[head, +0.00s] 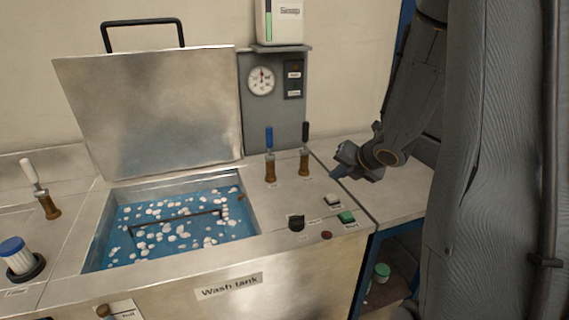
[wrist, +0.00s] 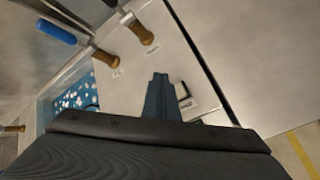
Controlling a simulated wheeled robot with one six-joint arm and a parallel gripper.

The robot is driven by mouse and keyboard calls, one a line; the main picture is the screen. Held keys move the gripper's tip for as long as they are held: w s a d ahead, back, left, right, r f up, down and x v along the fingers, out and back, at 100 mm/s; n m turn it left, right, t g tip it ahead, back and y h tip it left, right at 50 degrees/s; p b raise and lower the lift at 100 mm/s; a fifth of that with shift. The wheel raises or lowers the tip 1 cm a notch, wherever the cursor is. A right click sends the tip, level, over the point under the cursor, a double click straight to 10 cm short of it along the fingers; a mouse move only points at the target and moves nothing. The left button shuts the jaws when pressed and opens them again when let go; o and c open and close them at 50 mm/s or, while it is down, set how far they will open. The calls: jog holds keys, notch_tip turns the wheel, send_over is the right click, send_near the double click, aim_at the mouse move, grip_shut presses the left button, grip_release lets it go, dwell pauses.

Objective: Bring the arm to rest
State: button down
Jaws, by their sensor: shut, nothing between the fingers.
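My gripper (head: 339,173) is at the right end of the wash tank bench, just above its top and close to the green button. Its fingers are together and hold nothing. In the wrist view the shut fingers (wrist: 160,92) point over the bench top, with a white switch (wrist: 184,92) partly hidden behind them. My arm comes down from the upper right in the head view, and a large dark part of my own body hides the right side.
The wash tank (head: 250,210) has its lid (head: 150,110) raised and foamy blue water inside. A blue-handled lever (head: 269,140) and a black-handled lever (head: 305,135) stand left of my gripper. A black knob (head: 296,222) and a green button (head: 346,217) are nearby. The side counter (head: 395,205) is clear.

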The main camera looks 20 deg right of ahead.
jog(key=shift+a+m, duration=0.15)
jog(key=shift+m, duration=0.35)
jog(key=s+a+m+g, duration=0.4)
jog(key=s+a+m, duration=0.4)
jog(key=m, duration=0.5)
jog(key=s+a+f+m+g+h, duration=0.1)
jog(key=s+a+m+g, duration=0.3)
jog(key=s+a+m, duration=0.5)
jog(key=s+m, duration=0.4)
jog(key=m, duration=0.1)
jog(key=shift+s+a+m, duration=0.2)
jog(key=shift+a+m, duration=0.05)
jog(key=shift+m, duration=0.05)
jog(key=shift+d+f, duration=0.1)
